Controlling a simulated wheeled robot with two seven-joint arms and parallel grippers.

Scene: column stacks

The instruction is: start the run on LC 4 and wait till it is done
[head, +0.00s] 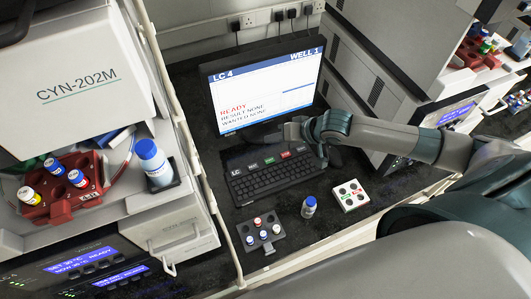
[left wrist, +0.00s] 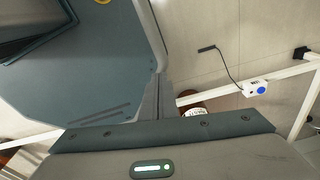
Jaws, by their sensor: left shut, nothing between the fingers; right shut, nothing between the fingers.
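The LC 4 monitor (head: 265,92) stands on the dark bench in the head view. Its screen reads LC 4, WELL 1, READY, RESULT NONE and WANTED NONE. A black keyboard (head: 262,181) lies in front of it, with a strip of labelled keys along its back edge, including a green key (head: 269,160) and a red key (head: 285,155). My right gripper (head: 288,131) is shut and empty, above the back of the keyboard by the screen's lower right edge. My left gripper (left wrist: 166,94) is shut and empty in the left wrist view, and outside the head view.
A small grey rack (head: 261,238) with capped vials, a single vial (head: 309,207) and a white well holder (head: 350,195) stand before the keyboard. The CYN-202M instrument (head: 85,80) with a red vial tray (head: 62,205) is at left. Grey instruments stand at right.

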